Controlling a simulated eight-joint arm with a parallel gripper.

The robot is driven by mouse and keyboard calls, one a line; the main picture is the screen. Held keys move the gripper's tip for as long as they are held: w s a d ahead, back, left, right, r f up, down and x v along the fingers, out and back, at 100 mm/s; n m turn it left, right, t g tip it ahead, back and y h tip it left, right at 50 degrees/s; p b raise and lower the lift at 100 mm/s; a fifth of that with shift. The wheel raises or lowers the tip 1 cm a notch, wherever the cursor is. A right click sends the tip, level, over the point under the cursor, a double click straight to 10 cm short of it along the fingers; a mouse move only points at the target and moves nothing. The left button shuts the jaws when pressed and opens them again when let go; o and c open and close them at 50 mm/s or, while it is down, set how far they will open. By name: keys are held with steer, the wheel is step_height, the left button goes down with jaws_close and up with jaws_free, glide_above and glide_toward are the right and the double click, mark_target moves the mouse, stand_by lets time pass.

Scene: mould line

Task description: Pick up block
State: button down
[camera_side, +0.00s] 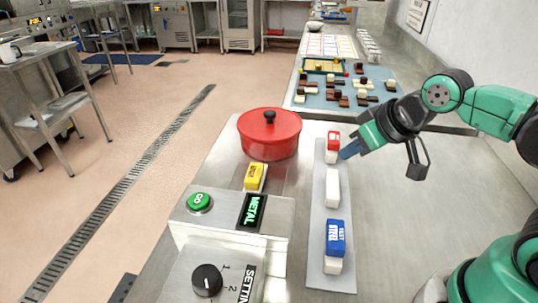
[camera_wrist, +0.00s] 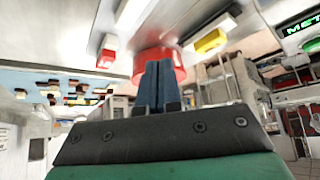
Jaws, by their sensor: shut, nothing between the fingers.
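Several blocks stand on or by a grey strip. The red-topped white block (camera_side: 333,141) is at its far end, and shows left of my fingers in the wrist view (camera_wrist: 106,58). A plain white block (camera_side: 332,188) is in the middle. A blue block marked STEEL (camera_side: 335,236) sits at the near end, with a white part below it. A yellow block (camera_side: 254,176) lies left of the strip; it also shows in the wrist view (camera_wrist: 211,40). My gripper (camera_side: 346,153) is shut and empty, just right of the red-topped block. Whether they touch is unclear.
A red lidded pot (camera_side: 268,135) stands left of the strip's far end. A control box with a green GO button (camera_side: 199,202), METAL display (camera_side: 254,211) and black knob (camera_side: 207,280) stands at the near left. Brown and cream pieces cover a blue mat (camera_side: 318,97) behind.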

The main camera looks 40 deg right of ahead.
jaws_free()
stand_by(0.4)
steer(key=shift+w, duration=0.1)
